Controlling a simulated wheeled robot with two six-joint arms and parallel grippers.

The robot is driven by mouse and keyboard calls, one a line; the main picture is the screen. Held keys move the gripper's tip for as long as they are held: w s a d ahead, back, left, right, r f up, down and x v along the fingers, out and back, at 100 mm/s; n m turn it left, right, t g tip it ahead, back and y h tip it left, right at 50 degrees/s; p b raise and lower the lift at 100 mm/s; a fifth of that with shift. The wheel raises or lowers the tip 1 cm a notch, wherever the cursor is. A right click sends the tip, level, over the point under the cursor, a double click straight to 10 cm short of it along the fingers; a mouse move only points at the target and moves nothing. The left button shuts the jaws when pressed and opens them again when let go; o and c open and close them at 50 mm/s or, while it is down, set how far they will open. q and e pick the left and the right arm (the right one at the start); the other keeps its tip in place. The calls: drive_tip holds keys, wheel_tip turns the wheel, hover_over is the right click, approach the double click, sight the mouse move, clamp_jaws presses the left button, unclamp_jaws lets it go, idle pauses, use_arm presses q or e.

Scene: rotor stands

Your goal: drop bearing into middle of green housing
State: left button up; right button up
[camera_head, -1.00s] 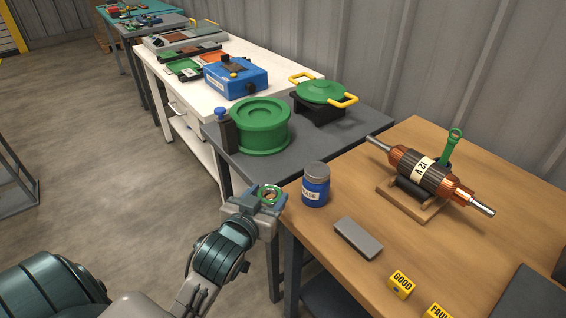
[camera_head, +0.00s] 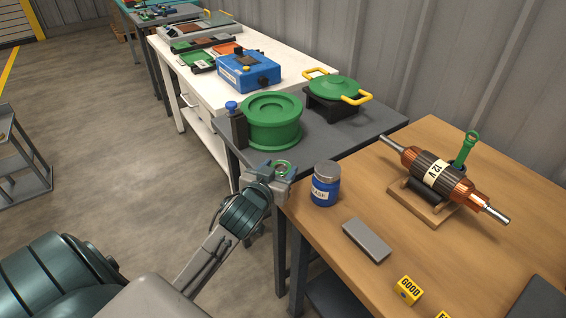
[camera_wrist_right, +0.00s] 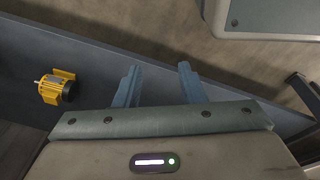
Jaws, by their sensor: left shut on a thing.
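The green housing (camera_head: 272,121) is a round drum with a recessed top, standing on the dark grey table in the head view. My left gripper (camera_head: 281,171) is shut on the bearing (camera_head: 284,167), a small ring with a green and coppery look. It holds the ring in the air in front of the housing, nearer to me and beside the wooden table's corner. The bearing is apart from the housing. My right gripper (camera_wrist_right: 156,84) shows in the right wrist view, its two fingers spread apart with nothing between them.
A dark bottle with a blue cap (camera_head: 234,124) stands left of the housing. A green lidded pot with yellow handles (camera_head: 337,90) stands behind right. A blue grease jar (camera_head: 325,184), a grey block (camera_head: 366,240) and a rotor on a stand (camera_head: 440,180) are on the wooden table (camera_head: 330,240).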

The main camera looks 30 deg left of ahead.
sight(283, 170)
use_arm(q)
drive_tip(key=x, duration=0.3)
drive_tip(key=a+x, duration=0.1)
drive_tip(key=shift+w+r, duration=0.2)
drive_tip(key=shift+w, duration=0.2)
drive_tip(key=shift+w+a+f+p, duration=0.25)
drive_tip(key=shift+w+f, duration=0.1)
drive_tip(key=shift+f, duration=0.2)
drive_tip(key=shift+w+a+f+p, duration=0.2)
drive_tip(key=shift+w+f, duration=0.15)
drive_tip(key=shift+f, duration=0.25)
drive_tip(key=shift+d+f, duration=0.1)
drive_tip(key=shift+f, duration=0.4)
use_arm(e)
drive_tip(key=shift+s+d+f, duration=0.2)
drive_tip(key=shift+s+f, duration=0.5)
drive_tip(key=shift+f, duration=0.35)
drive_tip(key=shift+s+d+f, duration=0.15)
drive_tip(key=shift+s+f, duration=0.55)
drive_tip(key=shift+f, duration=0.3)
use_arm(q)
drive_tip(key=shift+f, duration=0.15)
drive_tip(key=o, duration=0.8)
drive_tip(key=shift+c, duration=0.2)
drive_tip(key=o, duration=0.3)
use_arm(e)
drive_tip(key=shift+r, duration=0.1)
